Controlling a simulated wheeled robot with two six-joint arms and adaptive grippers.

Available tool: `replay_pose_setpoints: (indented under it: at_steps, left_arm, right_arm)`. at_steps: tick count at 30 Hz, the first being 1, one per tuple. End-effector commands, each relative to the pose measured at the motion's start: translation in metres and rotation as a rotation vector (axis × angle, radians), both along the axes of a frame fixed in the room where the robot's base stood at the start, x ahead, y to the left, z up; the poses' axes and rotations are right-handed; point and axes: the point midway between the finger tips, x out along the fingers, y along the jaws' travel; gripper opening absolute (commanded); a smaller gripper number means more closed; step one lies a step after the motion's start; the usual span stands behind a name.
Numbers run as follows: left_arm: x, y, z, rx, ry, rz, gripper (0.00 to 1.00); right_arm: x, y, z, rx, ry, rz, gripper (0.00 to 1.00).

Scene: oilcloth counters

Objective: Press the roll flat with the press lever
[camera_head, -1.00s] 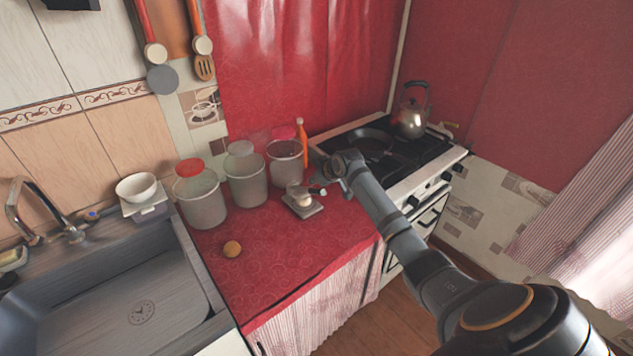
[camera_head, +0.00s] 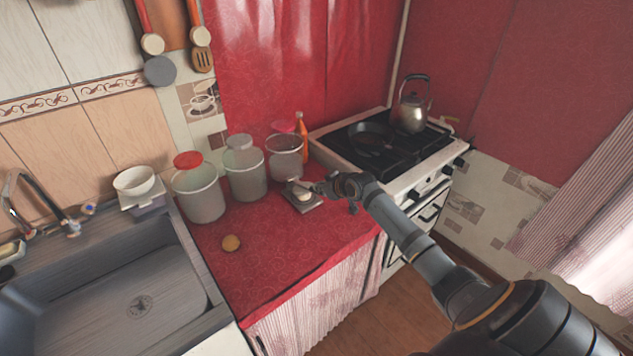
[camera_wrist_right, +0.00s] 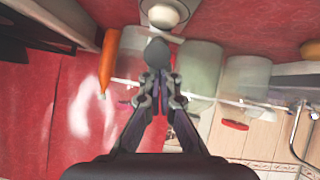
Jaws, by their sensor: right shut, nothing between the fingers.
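The press (camera_head: 307,207) is a small grey plate on the red counter, with a pale rounded roll (camera_head: 303,194) on it. The roll also shows in the right wrist view (camera_wrist_right: 167,14), at the top edge. My right gripper (camera_head: 322,187) is shut and empty, close beside the press on its right. It partly covers the lever, so I cannot tell the lever's angle or whether they touch. In the right wrist view, a dark grey rounded piece (camera_wrist_right: 157,52) lies just beyond the fingertips (camera_wrist_right: 158,75), perhaps the lever's end. My left gripper is out of view.
Several clear canisters (camera_head: 246,174) stand behind the press, with an orange bottle (camera_head: 302,138) beside them. A tan ball (camera_head: 231,243) lies on the front left of the counter. The stove (camera_head: 338,149) is at right, the sink (camera_head: 130,290) at left.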

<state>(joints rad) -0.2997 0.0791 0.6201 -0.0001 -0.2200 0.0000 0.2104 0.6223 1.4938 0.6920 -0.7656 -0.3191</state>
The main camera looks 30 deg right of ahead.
Motion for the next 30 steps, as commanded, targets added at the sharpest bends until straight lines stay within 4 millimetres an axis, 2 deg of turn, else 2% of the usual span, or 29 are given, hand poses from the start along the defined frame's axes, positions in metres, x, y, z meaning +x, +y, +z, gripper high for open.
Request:
replay_pose_setpoints:
  at_steps: [1, 3, 9, 12, 19, 30]
  left_arm:
    - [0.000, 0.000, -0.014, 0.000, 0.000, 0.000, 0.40]
    - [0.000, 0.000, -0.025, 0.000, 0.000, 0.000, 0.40]
    - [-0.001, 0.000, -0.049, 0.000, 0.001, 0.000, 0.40]
    - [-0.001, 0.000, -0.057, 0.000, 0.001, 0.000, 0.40]
    - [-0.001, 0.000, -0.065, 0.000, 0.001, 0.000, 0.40]
    - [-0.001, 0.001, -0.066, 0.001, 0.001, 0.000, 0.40]
  right_arm:
    - [-0.005, -0.001, -0.017, 0.001, -0.027, 0.000, 0.00]
    - [-0.009, -0.001, -0.027, 0.006, -0.075, 0.001, 0.00]
    - [-0.015, -0.002, -0.049, 0.017, -0.199, -0.001, 0.00]
    - [-0.016, -0.002, -0.055, 0.017, -0.204, -0.001, 0.00]
    - [-0.017, -0.002, -0.065, 0.017, -0.203, -0.001, 0.00]
    - [-0.018, -0.002, -0.069, 0.018, -0.196, -0.003, 0.00]
